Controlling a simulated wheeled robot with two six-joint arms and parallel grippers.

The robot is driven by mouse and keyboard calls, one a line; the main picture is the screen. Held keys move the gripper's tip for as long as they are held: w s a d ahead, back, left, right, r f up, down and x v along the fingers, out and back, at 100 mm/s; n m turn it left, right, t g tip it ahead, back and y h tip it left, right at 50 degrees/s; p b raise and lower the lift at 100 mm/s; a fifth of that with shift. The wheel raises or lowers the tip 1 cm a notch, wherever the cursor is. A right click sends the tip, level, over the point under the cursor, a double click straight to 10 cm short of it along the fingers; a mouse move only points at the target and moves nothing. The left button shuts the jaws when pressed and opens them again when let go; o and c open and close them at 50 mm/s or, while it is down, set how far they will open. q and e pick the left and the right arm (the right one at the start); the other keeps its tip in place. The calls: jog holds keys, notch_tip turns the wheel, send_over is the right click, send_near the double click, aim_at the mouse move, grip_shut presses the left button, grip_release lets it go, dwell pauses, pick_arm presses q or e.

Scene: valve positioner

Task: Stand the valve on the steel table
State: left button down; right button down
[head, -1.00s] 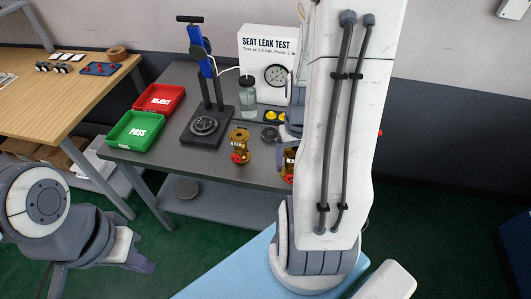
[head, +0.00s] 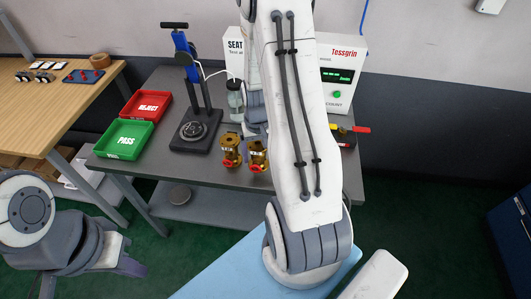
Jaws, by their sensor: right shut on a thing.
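Two brass valves with red parts are near the front of the grey steel table (head: 215,179). The left valve (head: 231,151) stands upright on the table. The right valve (head: 258,156) is close beside it, roughly upright. My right gripper (head: 257,132) is shut on the right valve; its fingers are mostly hidden behind the valve and my arm. I cannot tell whether this valve's base touches the table. My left gripper (head: 133,268) is low at the lower left, away from the table and valves; its jaw opening is not clear.
The red REJECT tray (head: 147,106) and green PASS tray (head: 124,139) are at the table's left. A Tessgrin box (head: 343,75) is at the back right. Bare tabletop lies in front of PASS.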

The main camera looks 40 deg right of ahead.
aim_at(258, 143)
jog(key=shift+f+p, duration=0.3)
jog(key=shift+f, duration=1.7)
jog(key=shift+f, duration=0.2)
grip_release()
notch_tip(258, 143, up, 12)
jog(key=shift+r+b, duration=0.2)
jog(key=shift+b, duration=0.3)
jog(key=s+a+r+n, duration=0.2)
jog(key=a+r+n, duration=0.1)
jog(key=a, duration=0.7)
jog(key=s+a+r+n, duration=0.2)
jog(key=a+r+n, duration=0.2)
jog(key=a, duration=0.7)
jog(key=s+a+r+n+y, duration=0.1)
jog(key=s+a+r+n, duration=0.1)
jog(key=s+a+n, duration=0.3)
jog(key=s+a, duration=0.3)
jog(key=s, duration=0.4)
jog(key=shift+s+a+r+n, duration=0.15)
jog(key=shift+a+r+n, duration=0.15)
jog(key=shift+r+n, duration=0.1)
